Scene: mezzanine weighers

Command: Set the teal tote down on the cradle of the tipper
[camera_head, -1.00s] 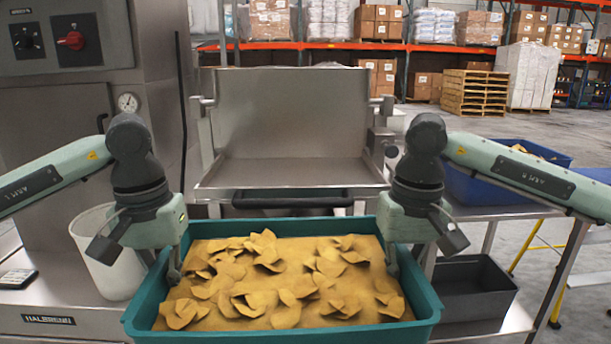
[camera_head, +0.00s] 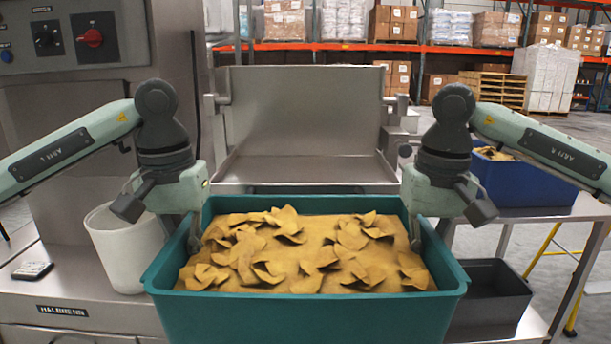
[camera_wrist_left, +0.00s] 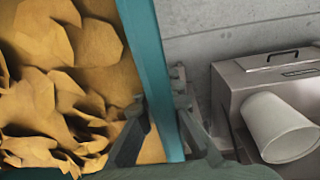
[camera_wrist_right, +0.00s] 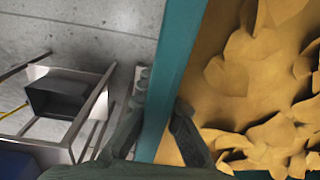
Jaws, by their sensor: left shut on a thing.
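The teal tote (camera_head: 305,318) is filled with yellow-brown chips or flakes and hangs between my two grippers in front of the tipper. My left gripper (camera_head: 194,235) is shut on its left wall; the left wrist view shows the teal wall (camera_wrist_left: 160,75) between the fingers (camera_wrist_left: 155,115). My right gripper (camera_head: 414,235) has its fingers either side of the right wall, seen in the right wrist view (camera_wrist_right: 160,115). The tipper's steel cradle (camera_head: 310,170) is behind the tote, with an upright back plate and a flat shelf.
A white bucket (camera_head: 124,250) stands left on the steel cabinet beside a small dark device (camera_head: 32,270). A dark grey bin (camera_head: 490,290) sits low at right, and a blue tote (camera_head: 530,180) stands on a bench. A control panel (camera_head: 60,40) is upper left.

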